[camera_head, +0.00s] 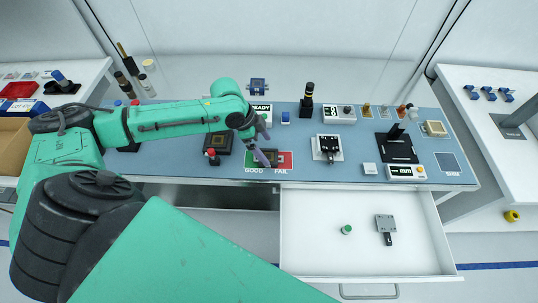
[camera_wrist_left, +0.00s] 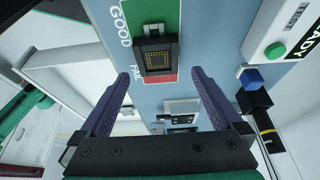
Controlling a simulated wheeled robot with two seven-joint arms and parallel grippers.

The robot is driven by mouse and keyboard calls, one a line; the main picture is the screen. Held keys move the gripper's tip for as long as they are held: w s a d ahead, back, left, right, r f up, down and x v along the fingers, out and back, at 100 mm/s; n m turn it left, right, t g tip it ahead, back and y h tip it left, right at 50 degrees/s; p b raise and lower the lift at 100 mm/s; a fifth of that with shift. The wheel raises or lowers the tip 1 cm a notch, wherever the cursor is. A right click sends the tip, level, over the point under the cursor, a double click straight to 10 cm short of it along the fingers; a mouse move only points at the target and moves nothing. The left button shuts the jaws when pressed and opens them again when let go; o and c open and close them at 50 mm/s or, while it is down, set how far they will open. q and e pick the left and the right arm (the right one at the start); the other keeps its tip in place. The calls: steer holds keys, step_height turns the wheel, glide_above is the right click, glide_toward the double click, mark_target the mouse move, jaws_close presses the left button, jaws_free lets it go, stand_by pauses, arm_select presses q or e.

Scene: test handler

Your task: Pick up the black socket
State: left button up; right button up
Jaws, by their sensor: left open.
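The black socket (camera_wrist_left: 157,56) is a small dark square block with an orange-gold patterned centre. It lies on the green and red GOOD/FAIL mat (camera_wrist_left: 142,12), across the border of the two colours. In the head view the mat (camera_head: 286,158) is partly covered by my gripper, and the socket (camera_head: 271,156) is partly hidden there. My left gripper (camera_head: 267,151) is open and empty above the mat. In the left wrist view its two purple fingers (camera_wrist_left: 160,74) stand apart, with the socket just beyond the gap between their tips. My right gripper is not in view.
A red-knobbed dark fixture (camera_head: 213,157) stands left of the mat, and a READY box (camera_head: 260,113) behind it. A white plate with a black clamp (camera_head: 327,148) is to the right. An open white drawer (camera_head: 320,255) juts out in front, holding a grey metal block (camera_head: 385,224).

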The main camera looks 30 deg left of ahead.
mark_target(271, 157)
arm_select(q)
steer(key=shift+p+x, duration=0.4)
steer(key=shift+x, duration=1.6)
steer(key=shift+s+a, duration=0.1)
steer(key=shift+s, duration=0.1)
steer(key=c, duration=1.4)
